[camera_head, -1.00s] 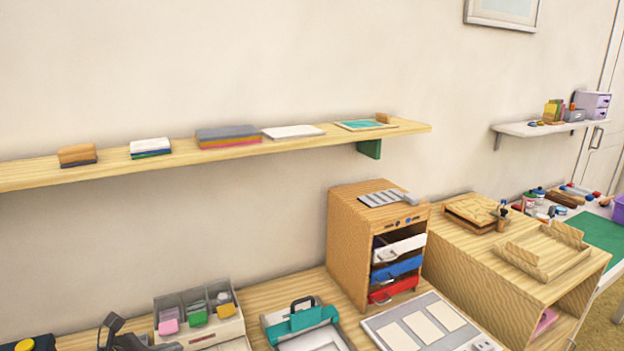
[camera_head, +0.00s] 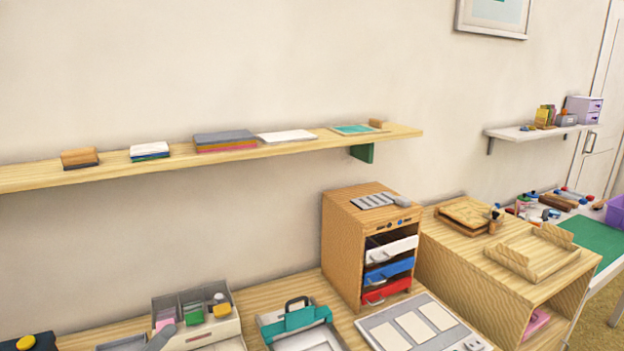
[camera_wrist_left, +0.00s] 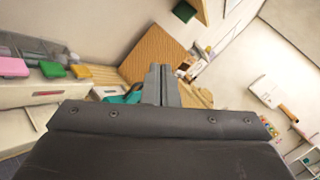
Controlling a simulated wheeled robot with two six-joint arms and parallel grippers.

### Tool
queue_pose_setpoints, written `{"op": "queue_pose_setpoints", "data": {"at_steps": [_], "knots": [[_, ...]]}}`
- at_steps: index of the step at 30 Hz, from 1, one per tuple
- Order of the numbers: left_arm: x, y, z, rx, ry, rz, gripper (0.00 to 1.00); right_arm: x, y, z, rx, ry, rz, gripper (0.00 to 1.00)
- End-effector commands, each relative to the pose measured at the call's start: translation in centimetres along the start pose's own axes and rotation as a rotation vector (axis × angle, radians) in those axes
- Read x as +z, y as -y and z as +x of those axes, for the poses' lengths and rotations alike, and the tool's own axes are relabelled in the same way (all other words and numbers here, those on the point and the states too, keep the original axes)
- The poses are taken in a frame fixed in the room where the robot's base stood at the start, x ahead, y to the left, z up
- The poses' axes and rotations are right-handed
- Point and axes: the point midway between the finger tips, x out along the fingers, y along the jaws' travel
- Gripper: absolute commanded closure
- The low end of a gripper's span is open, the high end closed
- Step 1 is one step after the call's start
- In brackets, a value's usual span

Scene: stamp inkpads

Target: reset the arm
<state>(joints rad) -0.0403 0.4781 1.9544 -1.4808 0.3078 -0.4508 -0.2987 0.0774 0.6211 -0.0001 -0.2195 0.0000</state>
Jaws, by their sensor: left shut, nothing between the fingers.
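My left gripper (camera_head: 161,337) shows only in part at the bottom edge of the head view, in front of the left end of a light box of inkpads (camera_head: 230,328). In the left wrist view its two fingers (camera_wrist_left: 163,84) are together with nothing between them. In that view the pink pad (camera_wrist_left: 12,67), green pad (camera_wrist_left: 53,69) and yellow pad (camera_wrist_left: 81,72) lie to the left, apart from the fingers. My right gripper is in neither view.
A wooden cabinet (camera_head: 340,245) with white, blue and red drawers stands on the bench. A wall shelf (camera_head: 60,178) with stacked pads runs above; the space between shelf and bench is mostly clear.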

Motion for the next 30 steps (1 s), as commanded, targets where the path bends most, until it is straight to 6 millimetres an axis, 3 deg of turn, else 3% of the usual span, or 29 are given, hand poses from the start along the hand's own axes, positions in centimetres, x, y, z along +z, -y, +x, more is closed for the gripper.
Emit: {"op": "queue_pose_setpoints", "data": {"at_steps": [6, 12, 17, 20, 24, 30], "knots": [[3.6, -1.0, -4.6, 0.121, 0.394, -0.491, 1.00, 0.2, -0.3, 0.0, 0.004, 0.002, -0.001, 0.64], [3.3, -4.5, -10.9, 0.322, 0.717, -0.949, 1.00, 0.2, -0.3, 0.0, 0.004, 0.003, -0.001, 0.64], [-0.3, -6.9, -16.5, 0.549, 0.939, -1.298, 1.00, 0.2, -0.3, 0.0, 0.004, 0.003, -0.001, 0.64], [-3.8, -7.3, -20.1, 0.720, 1.057, -1.500, 1.00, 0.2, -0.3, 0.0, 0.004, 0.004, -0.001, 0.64], [-8.9, -6.3, -24.2, 0.964, 1.173, -1.728, 1.00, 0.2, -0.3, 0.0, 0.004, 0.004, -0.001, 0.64], [-14.4, -3.1, -28.2, 1.268, 1.253, -1.931, 1.00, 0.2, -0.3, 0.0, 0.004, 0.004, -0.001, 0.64]]}}
